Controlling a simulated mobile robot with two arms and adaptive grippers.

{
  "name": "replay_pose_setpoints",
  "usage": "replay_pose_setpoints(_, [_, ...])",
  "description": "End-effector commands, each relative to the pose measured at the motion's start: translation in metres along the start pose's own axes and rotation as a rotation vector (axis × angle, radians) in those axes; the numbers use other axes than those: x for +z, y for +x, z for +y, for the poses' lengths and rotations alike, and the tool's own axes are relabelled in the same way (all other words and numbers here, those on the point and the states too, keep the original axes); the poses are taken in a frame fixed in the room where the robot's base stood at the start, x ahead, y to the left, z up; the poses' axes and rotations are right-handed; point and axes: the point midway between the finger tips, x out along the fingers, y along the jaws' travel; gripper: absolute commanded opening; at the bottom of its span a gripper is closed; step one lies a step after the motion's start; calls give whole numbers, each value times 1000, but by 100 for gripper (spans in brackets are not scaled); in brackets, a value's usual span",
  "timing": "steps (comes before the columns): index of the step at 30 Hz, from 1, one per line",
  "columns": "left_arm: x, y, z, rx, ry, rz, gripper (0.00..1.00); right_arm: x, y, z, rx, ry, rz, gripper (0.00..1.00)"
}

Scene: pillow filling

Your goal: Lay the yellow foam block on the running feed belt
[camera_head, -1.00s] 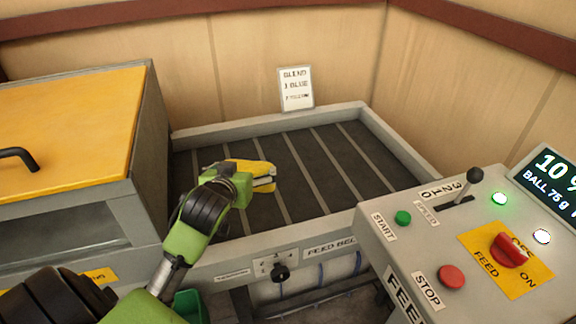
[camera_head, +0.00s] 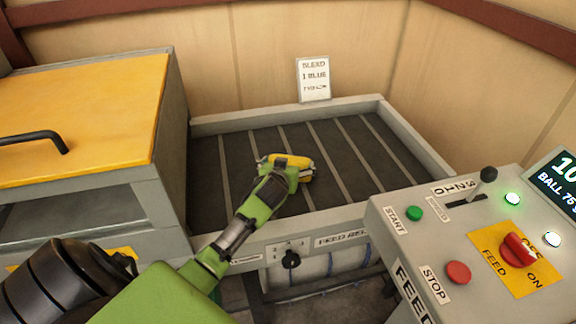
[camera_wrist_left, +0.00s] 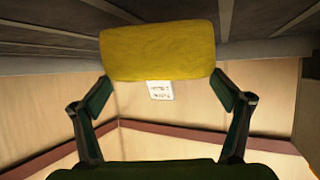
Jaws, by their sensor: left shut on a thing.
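The yellow foam block (camera_head: 290,160) is held in my left gripper (camera_head: 303,174), low at the middle of the dark feed belt (camera_head: 235,150). In the left wrist view the block (camera_wrist_left: 157,50) spans between the two fingers of the left gripper (camera_wrist_left: 160,84), which are shut on it. The belt shows along the top of that view, close to the block. I cannot tell whether the block touches the belt. My right gripper is not in view.
A raised grey rim (camera_head: 285,113) surrounds the belt. The control panel (camera_head: 445,235) stands at the right, with a red FEED switch (camera_head: 517,250) and a lit green lamp (camera_head: 512,199). A bin with a yellow lid (camera_head: 85,115) stands left. A sign (camera_head: 313,79) stands behind.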

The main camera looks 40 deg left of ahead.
Motion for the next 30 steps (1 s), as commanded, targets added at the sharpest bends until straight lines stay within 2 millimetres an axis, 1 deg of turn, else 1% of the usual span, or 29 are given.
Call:
replay_pose_setpoints(1, [4, 2, 0, -1, 1, -1, 70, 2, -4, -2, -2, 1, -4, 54])
replay_pose_setpoints(3, [9, 4, 0, 1, 1, 1, 70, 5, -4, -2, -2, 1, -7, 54])
replay_pose_setpoints(11, [11, 5, 1, 1, 0, 2, 70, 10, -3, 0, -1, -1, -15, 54])
replay_pose_setpoints(23, [22, 10, 0, 1, -1, 2, 70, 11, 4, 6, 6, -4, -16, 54])
replay_pose_setpoints(24, [21, 10, 0, 1, -1, 2, 99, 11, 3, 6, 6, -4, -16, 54])
replay_pose_setpoints(30, [21, 10, 0, 1, -1, 1, 100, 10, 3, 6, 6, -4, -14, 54])
